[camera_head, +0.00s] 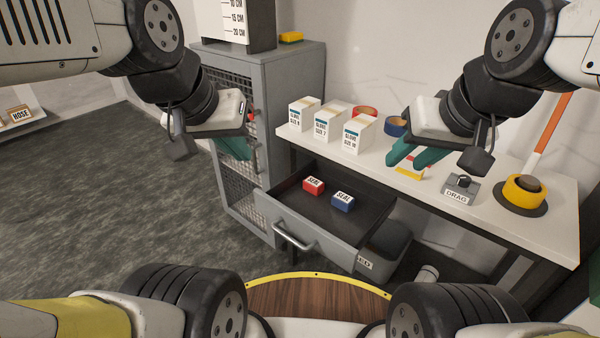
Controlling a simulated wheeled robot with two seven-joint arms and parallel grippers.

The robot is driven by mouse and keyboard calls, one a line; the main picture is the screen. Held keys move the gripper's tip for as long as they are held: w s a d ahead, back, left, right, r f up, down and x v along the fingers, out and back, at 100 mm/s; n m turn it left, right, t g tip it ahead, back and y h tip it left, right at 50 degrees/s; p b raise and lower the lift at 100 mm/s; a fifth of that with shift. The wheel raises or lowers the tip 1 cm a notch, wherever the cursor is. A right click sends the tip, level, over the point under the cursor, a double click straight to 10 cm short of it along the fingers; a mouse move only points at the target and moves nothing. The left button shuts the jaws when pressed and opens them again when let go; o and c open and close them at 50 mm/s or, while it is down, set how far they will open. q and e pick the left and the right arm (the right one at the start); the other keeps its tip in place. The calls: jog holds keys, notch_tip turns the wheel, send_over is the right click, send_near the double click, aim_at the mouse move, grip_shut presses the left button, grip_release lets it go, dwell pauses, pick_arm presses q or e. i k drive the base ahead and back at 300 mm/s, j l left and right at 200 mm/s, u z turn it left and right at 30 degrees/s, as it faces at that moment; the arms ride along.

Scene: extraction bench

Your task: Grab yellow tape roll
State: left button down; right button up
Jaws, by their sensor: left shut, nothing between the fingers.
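A yellow tape roll (525,190) lies flat at the right end of the white bench, on a dark round base, with a dark piece in its middle. My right gripper (406,161) is above the middle of the bench, left of the yellow roll and apart from it. Its two green fingers are spread with a gap between them. My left gripper (236,148) is in front of the grey cabinet, far left of the roll, with its green fingers together and empty.
White glove boxes (356,134), a red roll (365,112) and a blue roll (396,126) stand on the bench (479,214). A grey DRAG box (459,188) sits left of the yellow roll. An open drawer (312,232) with red and blue SEAL blocks juts out below.

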aim_at(518, 196)
jog(key=z, duration=1.55)
jog(key=i, duration=0.9)
